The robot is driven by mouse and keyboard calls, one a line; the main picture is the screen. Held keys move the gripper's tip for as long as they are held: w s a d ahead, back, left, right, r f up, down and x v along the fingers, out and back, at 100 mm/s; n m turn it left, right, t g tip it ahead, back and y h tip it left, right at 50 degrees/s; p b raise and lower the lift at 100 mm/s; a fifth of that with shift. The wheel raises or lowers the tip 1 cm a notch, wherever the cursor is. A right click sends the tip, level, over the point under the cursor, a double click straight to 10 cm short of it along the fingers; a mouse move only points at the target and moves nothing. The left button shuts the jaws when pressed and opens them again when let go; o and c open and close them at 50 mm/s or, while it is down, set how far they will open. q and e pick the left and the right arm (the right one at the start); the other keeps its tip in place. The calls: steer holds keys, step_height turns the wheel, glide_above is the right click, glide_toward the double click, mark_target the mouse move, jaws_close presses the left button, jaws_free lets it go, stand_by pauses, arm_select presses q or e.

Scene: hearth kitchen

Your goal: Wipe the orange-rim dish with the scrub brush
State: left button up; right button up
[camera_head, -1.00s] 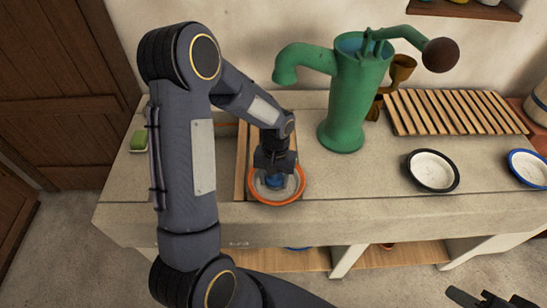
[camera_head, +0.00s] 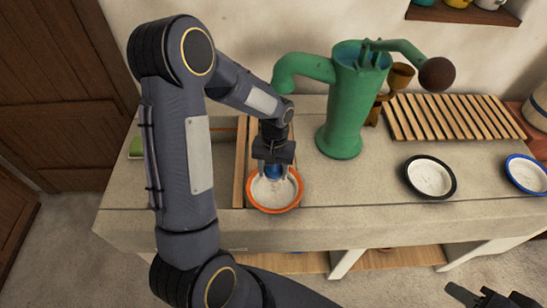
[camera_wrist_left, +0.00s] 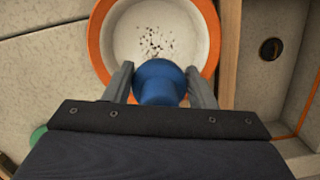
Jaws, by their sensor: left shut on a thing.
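The orange-rim dish (camera_head: 292,203) lies on the stone counter at the front edge of the sink's wooden frame. In the left wrist view the dish (camera_wrist_left: 207,38) has a white inside with a cluster of dark specks. My left gripper (camera_head: 273,176) is over the back part of the dish, shut on a blue rounded thing (camera_head: 273,171), which looks like the scrub brush's handle. The blue brush (camera_wrist_left: 160,82) sits between both fingers in the left wrist view; its bristles are hidden. My right gripper (camera_head: 492,301) shows only partly at the bottom right corner, apart from the counter.
A green hand pump (camera_head: 343,110) stands behind the dish to the right. A black-rim dish (camera_head: 430,177), a blue-rim dish (camera_head: 527,174) and a slatted wooden rack (camera_head: 455,116) are further right.

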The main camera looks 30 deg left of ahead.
arm_select(q)
steer(key=shift+w+r, duration=0.1)
steer(key=shift+r, duration=0.5)
steer(key=shift+r+p, duration=1.1)
steer(key=shift+r, duration=0.15)
